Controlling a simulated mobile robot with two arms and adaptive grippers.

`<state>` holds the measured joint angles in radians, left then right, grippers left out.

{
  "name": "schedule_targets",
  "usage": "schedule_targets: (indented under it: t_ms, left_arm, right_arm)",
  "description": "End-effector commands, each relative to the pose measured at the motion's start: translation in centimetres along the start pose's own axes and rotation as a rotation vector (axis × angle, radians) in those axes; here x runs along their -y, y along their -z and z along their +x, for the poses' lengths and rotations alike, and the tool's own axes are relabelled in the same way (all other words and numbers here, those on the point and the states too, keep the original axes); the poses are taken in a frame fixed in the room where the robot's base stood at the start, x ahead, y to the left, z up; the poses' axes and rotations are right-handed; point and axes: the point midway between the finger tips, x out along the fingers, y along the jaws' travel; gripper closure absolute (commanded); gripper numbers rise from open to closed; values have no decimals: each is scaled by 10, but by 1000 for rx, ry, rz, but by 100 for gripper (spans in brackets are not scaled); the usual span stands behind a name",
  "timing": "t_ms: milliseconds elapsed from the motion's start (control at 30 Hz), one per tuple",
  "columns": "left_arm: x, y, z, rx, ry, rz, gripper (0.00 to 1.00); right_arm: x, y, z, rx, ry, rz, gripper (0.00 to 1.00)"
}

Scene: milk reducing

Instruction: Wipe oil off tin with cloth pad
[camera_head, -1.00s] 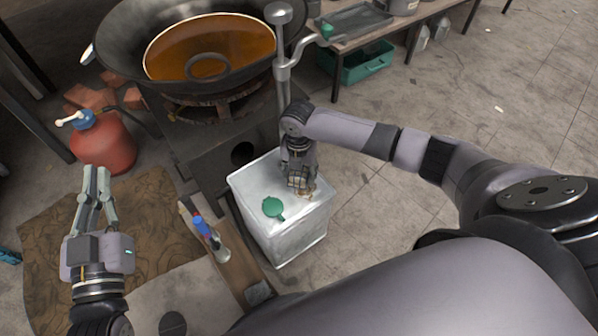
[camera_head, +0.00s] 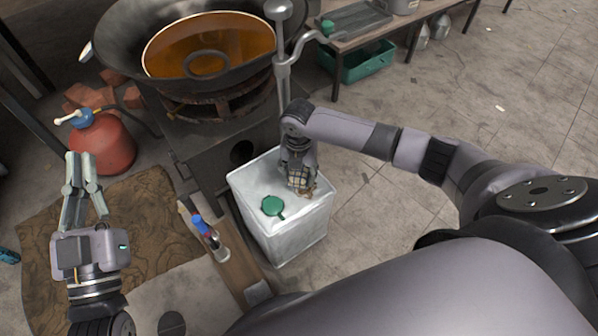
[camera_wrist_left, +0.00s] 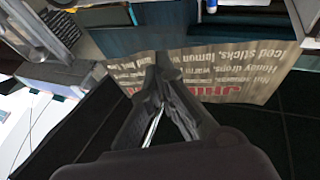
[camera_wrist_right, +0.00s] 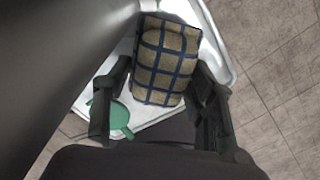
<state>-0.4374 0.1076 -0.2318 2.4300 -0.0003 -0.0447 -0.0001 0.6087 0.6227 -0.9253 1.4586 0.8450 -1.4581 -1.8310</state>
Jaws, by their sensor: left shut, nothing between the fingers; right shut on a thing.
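The tin (camera_head: 262,224) is a white-silver square can on the floor in the head view, with a green cap (camera_head: 272,206) on its top. My right gripper (camera_head: 300,188) is low over the tin's top, right of the cap. It is shut on the cloth pad, a tan pad with dark blue checks (camera_wrist_right: 166,66) that shows between the fingers in the right wrist view. The pad appears to be at the tin's top surface; exact contact is hidden. Oil on the tin cannot be made out. My left gripper (camera_head: 80,158) is shut and empty, above the brown mat.
A wok of orange oil (camera_head: 210,45) sits on a stove behind the tin. A metal pump pipe (camera_head: 283,75) rises close behind my right gripper. A red canister (camera_head: 103,143) and a blue-capped bottle (camera_head: 207,232) stand left.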

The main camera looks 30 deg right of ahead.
Motion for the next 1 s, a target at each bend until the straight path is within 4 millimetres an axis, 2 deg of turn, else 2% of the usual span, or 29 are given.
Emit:
schedule_targets:
  t_ms: [33,700,1000]
  left_arm:
    - [0,0,0,0,0,0,100]
    - [-1,11,1,-53,-3,-2,100]
    - [3,-18,-2,107,6,3,100]
  right_arm:
    - [-5,2,-1,-2,-12,-7,71]
    - [-4,3,4,-2,-11,-7,71]
    - [1,7,4,-3,-9,-6,71]
